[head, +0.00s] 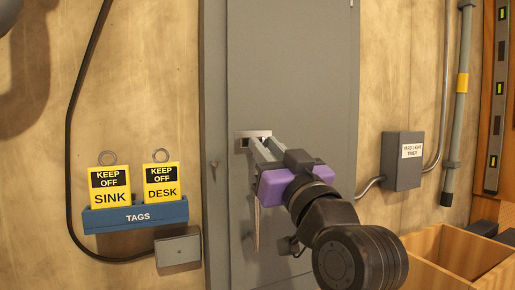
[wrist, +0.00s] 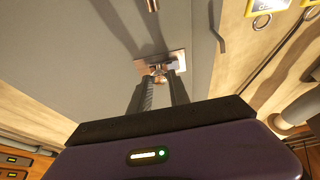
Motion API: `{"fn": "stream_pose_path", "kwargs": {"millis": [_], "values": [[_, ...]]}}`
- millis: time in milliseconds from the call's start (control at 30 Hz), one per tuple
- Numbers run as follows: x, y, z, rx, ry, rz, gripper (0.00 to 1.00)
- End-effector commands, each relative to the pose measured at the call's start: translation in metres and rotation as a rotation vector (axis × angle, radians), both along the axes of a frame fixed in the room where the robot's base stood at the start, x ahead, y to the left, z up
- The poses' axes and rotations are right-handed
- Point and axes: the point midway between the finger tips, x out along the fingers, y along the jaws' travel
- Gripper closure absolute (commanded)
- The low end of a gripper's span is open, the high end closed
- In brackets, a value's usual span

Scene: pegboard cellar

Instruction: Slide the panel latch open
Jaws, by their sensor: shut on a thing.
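The panel latch (head: 244,135) is a small metal plate on the grey panel door (head: 293,80), near the door's left edge in the head view. In the wrist view the latch plate (wrist: 176,57) is at the top middle, with a small knob at its centre. My gripper (head: 262,148), purple-bodied, reaches the latch from the right. In the wrist view its fingertips (wrist: 160,80) are closed together on the latch's knob. The fingers hide part of the latch, so I cannot tell how far it has slid.
Left of the door, a blue tag holder (head: 136,216) carries two yellow KEEP OFF tags (head: 110,186) marked SINK and DESK. A wooden crate (head: 450,250) stands at lower right.

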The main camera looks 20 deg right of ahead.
Motion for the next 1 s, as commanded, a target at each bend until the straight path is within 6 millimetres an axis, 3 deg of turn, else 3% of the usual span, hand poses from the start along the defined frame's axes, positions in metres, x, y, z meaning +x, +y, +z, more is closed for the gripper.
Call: {"fn": "stream_pose_path", "kwargs": {"millis": [100,433,467,567,867,1000], "values": [[0.0,-0.013,0.0,-0.001,0.001,-0.003,1.0],[0.0,-0.017,0.0,0.0,0.0,-0.003,1.0],[0.0,-0.017,0.0,0.001,0.0,-0.004,0.76],[0.0,-0.018,0.0,0.001,0.0,-0.004,0.56],[-0.001,-0.016,0.0,0.0,0.0,-0.001,0.56],[-0.01,-0.016,-0.006,-0.001,-0.001,-0.001,0.56]]}}
